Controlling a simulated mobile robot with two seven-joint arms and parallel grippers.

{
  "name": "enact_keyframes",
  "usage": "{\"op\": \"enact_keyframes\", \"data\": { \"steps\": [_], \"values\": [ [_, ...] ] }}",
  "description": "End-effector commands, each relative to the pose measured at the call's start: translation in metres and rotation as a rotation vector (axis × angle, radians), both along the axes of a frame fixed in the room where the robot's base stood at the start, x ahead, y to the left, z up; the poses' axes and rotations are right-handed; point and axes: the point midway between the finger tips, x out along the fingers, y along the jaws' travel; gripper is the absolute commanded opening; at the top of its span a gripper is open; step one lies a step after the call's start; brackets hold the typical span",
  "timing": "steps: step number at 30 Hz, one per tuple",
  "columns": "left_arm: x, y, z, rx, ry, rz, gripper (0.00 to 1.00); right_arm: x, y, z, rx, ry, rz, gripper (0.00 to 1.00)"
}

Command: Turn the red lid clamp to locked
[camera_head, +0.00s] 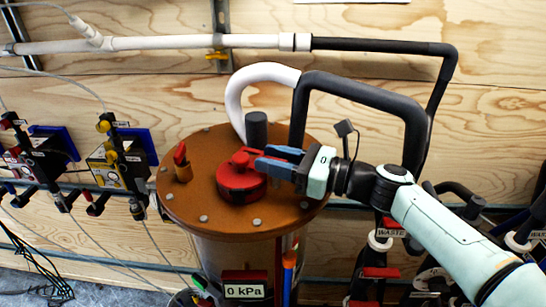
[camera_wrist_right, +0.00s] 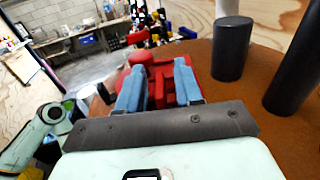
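The red lid clamp (camera_head: 240,183) is a round red piece with a lever on top, on the brown lid (camera_head: 205,205) of a cylindrical vessel. It also shows in the right wrist view (camera_wrist_right: 160,74), ahead of and between my fingers. My right gripper (camera_head: 268,160) reaches in from the right, low over the lid, at the clamp's right side. Its two blue fingers (camera_wrist_right: 160,88) stand apart with red parts of the clamp between them. A dark gap shows beside the left finger; firm contact is not visible. My left gripper is not in view.
A dark grey post (camera_head: 257,130) and a thick black pipe (camera_head: 365,90) rise behind the clamp. A red-and-brass fitting (camera_head: 181,160) stands at the lid's left. A gauge below reads 0 kPa (camera_head: 245,291). Valves (camera_head: 120,160) hang on the wooden wall at left.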

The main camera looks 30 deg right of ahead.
Motion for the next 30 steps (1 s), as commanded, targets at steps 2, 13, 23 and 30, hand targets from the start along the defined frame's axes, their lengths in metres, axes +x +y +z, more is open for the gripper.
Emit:
{"op": "enact_keyframes", "data": {
  "steps": [2,13,23,30],
  "values": [
    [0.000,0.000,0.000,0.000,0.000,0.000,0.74,0.002,0.002,0.000,0.000,0.000,0.000,0.35],
    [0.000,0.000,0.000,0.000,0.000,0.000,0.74,0.003,0.002,0.000,0.000,0.000,0.000,0.00],
    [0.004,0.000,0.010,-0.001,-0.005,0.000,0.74,0.004,0.002,0.001,0.002,0.002,0.061,0.00],
    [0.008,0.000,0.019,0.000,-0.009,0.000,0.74,0.002,0.003,0.000,0.000,0.000,0.142,0.00]
  ]
}}
